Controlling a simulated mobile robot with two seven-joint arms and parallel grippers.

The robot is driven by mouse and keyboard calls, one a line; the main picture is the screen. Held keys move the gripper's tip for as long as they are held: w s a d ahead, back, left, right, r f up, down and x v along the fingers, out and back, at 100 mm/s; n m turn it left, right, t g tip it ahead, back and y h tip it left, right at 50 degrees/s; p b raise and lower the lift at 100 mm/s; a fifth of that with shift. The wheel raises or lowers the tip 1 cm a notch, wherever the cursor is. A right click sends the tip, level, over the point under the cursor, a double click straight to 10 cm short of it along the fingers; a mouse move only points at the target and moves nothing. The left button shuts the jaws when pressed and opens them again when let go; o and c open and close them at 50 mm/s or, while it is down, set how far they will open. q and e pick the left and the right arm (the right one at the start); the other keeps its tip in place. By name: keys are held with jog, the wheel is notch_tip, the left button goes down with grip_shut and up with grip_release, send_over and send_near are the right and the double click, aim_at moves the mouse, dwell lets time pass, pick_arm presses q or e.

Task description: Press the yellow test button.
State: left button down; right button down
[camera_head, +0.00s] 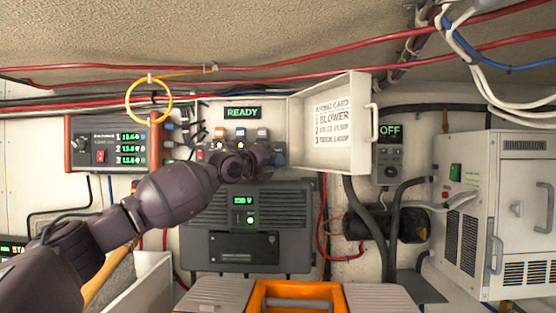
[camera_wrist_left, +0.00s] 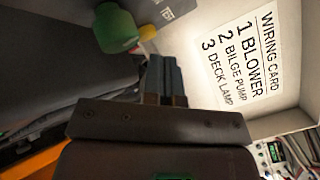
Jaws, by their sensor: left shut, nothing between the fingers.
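My left gripper (camera_head: 262,157) is in front of the panel below the READY display (camera_head: 242,113). Its fingers (camera_wrist_left: 164,66) are shut and empty in the left wrist view. A small yellow part (camera_wrist_left: 148,33), which looks like the yellow button, shows past their tips, up and to the left. A larger green rounded part (camera_wrist_left: 116,28) sits right beside it and partly covers it. A gap shows between the fingertips and the yellow part. In the head view my gripper and wrist hide this part of the panel. My right gripper is not in view.
An open white door with a wiring card (camera_head: 333,115) stands just right of my gripper; it also shows in the left wrist view (camera_wrist_left: 238,55). Several switches (camera_head: 240,133) line the panel above. A dark grey unit (camera_head: 290,225) is below. An orange toolbox (camera_head: 262,300) is in front.

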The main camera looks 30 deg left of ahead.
pick_arm(q)
jog(key=shift+w+a, duration=0.15)
jog(key=shift+w, duration=0.15)
jog(key=shift+w+a, duration=0.2)
jog(key=shift+w, duration=0.05)
dwell(0.8)
jog(key=shift+s+d, duration=0.1)
jog(key=shift+s+d+b, duration=0.3)
jog(key=shift+s+b, duration=0.05)
jog(key=shift+s, duration=0.2)
dwell(0.3)
jog(key=shift+s+d+f+b, duration=0.1)
jog(key=shift+s+d+b, duration=0.4)
jog(key=shift+s, duration=0.2)
jog(key=shift+s+d+r+b, duration=0.1)
jog(key=shift+s+d+b, duration=0.3)
jog(key=shift+s+b, duration=0.25)
jog(key=shift+s+d+f+b, duration=0.1)
jog(key=shift+s+d+b, duration=0.35)
jog(key=shift+s, duration=0.3)
